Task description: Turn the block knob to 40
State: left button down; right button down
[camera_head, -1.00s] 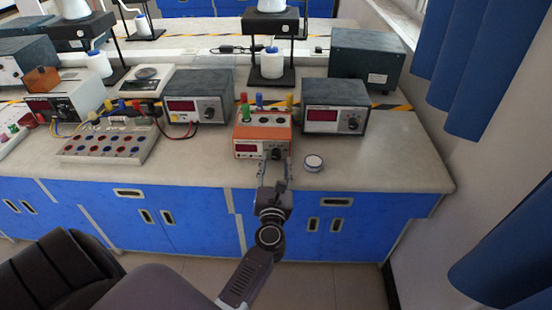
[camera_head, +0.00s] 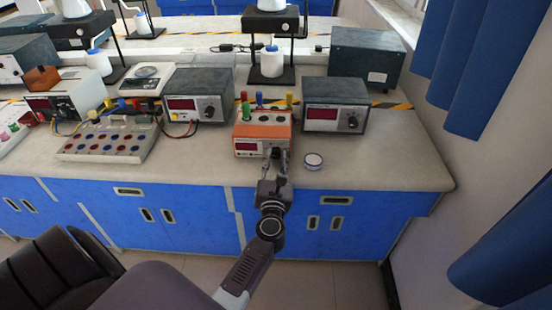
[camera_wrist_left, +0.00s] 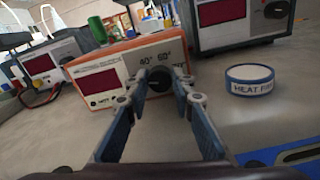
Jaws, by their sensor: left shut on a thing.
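The orange box (camera_head: 250,133) stands on the bench near its front edge, with a dark display and colored posts on top. In the left wrist view, the orange box (camera_wrist_left: 88,58) shows printed marks 40° and 60° above a dark round knob (camera_wrist_left: 158,82). My left gripper (camera_head: 278,158) reaches the box's front from below. In the left wrist view, the fingers of my left gripper (camera_wrist_left: 161,85) are shut on the knob, one on each side. The knob's pointer cannot be made out. My right gripper is not in view.
A small round white-and-blue tin (camera_head: 313,161) labelled "HEAT..." lies just right of the box. Grey meters (camera_head: 335,104) (camera_head: 198,95) stand behind on both sides. A board with rows of sockets (camera_head: 108,143) lies left. Bench surface at the right is clear.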

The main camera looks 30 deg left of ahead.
pick_arm(q)
jog(key=m+p, duration=0.2)
jog(key=m, duration=0.2)
jog(key=shift+r+m+p, duration=0.1)
jog(key=shift+m+p, duration=0.2)
jog(key=shift+m, duration=0.1)
jog(key=m+p, duration=0.1)
jog(key=m, duration=0.2)
jog(key=shift+d+m+p, duration=0.1)
jog(key=shift+m+p, duration=0.2)
jog(key=shift+m, duration=0.6)
jog(key=shift+f, duration=0.2)
jog(key=c, duration=1.7)
grip_release()
jog(key=shift+o, duration=0.2)
